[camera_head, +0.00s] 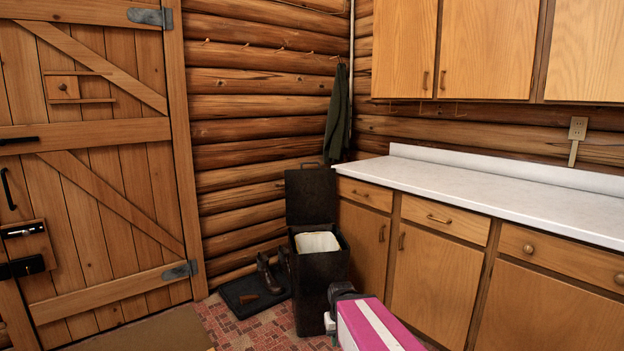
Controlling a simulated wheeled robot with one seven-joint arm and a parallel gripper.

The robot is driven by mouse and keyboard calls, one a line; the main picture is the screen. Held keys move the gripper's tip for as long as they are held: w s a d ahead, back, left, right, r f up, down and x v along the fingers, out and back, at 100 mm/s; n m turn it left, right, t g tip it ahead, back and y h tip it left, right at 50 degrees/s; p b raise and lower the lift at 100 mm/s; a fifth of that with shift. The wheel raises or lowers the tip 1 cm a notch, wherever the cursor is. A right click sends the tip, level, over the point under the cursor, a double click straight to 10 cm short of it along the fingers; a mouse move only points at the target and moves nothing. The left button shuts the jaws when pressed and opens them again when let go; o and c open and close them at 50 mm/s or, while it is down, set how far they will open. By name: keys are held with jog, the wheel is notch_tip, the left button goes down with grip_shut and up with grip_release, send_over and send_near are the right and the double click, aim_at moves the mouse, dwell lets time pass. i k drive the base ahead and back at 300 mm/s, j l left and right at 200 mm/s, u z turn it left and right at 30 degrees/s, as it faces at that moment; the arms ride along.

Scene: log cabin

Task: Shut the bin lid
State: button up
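A dark bin (320,291) stands on the floor in the corner, beside the left end of the cabinets. Its lid (311,197) is open and stands upright at the back of the bin, with a thin handle at its top edge. A white liner (317,242) shows inside the open top. My pink and white arm reaches in from the bottom of the picture. My gripper (335,309) is low, in front of the bin's right side and below its rim. Its fingers are too hidden and small to tell whether they are open or shut.
Wooden cabinets with a white counter (480,195) line the right. A black boot tray (240,302) with dark boots (268,273) lies left of the bin. A dark green coat (338,115) hangs above. A plank door (95,170) is at left, with a mat (150,335) before it.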

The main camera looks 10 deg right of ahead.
aim_at(311, 193)
jog(key=i+l, duration=0.1)
jog(key=i, duration=0.65)
jog(key=i+l, duration=0.15)
jog(key=i, duration=0.6)
